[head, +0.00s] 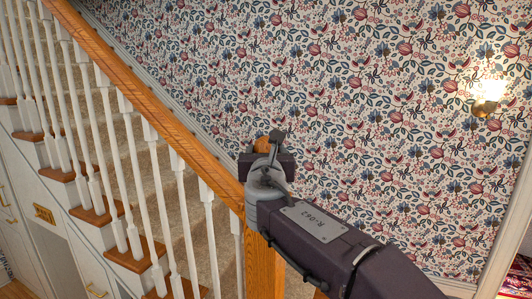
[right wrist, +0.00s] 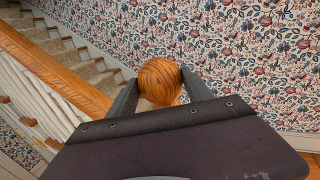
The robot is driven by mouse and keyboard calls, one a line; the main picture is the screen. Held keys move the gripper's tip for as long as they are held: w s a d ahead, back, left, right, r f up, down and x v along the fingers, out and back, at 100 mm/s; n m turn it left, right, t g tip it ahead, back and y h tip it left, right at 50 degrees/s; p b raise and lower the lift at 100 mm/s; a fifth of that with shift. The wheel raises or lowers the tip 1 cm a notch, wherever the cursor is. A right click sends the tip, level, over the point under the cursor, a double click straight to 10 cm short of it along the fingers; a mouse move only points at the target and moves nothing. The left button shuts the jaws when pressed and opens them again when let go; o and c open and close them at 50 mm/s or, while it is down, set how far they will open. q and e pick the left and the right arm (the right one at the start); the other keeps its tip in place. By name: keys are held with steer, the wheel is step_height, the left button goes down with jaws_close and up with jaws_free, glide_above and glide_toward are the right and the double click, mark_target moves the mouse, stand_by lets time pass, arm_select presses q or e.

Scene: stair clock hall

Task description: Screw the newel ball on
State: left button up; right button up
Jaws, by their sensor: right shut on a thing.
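The newel ball (right wrist: 160,82) is a round wooden ball with dark grain, held between the two fingers of my right gripper in the right wrist view. In the head view only a small orange part of the ball (head: 262,145) shows behind my right gripper (head: 268,148). The gripper is shut on the ball, at the top of the wooden newel post (head: 262,270) at the foot of the handrail. My gripper and wrist hide the post's top, so I cannot tell whether the ball touches it. My left gripper is not in view.
The wooden handrail (head: 150,93) slopes down from the upper left to the post, above white balusters (head: 104,160) and carpeted stairs. Floral wallpaper covers the wall behind. A lit wall lamp (head: 487,98) is at the right. A cabinet with brass handles stands at the lower left.

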steer(key=shift+s+f+b, duration=0.2)
steer(key=shift+f+b, duration=0.1)
steer(key=shift+f, duration=0.15)
steer(key=w+f+b, duration=0.2)
steer(key=w+f, duration=0.1)
steer(key=shift+w+a+f, duration=0.1)
steer(key=shift+w+f, duration=0.3)
steer(key=shift+w+f+b, duration=0.15)
steer(key=shift+f+b, duration=0.2)
steer(key=shift+b, duration=0.1)
steer(key=shift+s, duration=0.3)
steer(key=shift+s+r, duration=0.2)
steer(key=shift+s, duration=0.3)
steer(key=shift+s+r, duration=0.15)
steer(key=shift+s, duration=0.3)
steer(key=shift+w+f, duration=0.2)
steer(key=shift+w, duration=0.25)
steer(key=shift+w+f, duration=0.2)
steer(key=shift+w, duration=0.25)
steer(key=shift+s, duration=0.3)
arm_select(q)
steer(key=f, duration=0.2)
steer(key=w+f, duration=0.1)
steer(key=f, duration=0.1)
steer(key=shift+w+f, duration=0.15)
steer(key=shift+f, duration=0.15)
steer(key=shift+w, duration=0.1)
arm_select(e)
steer(key=shift+w, duration=0.25)
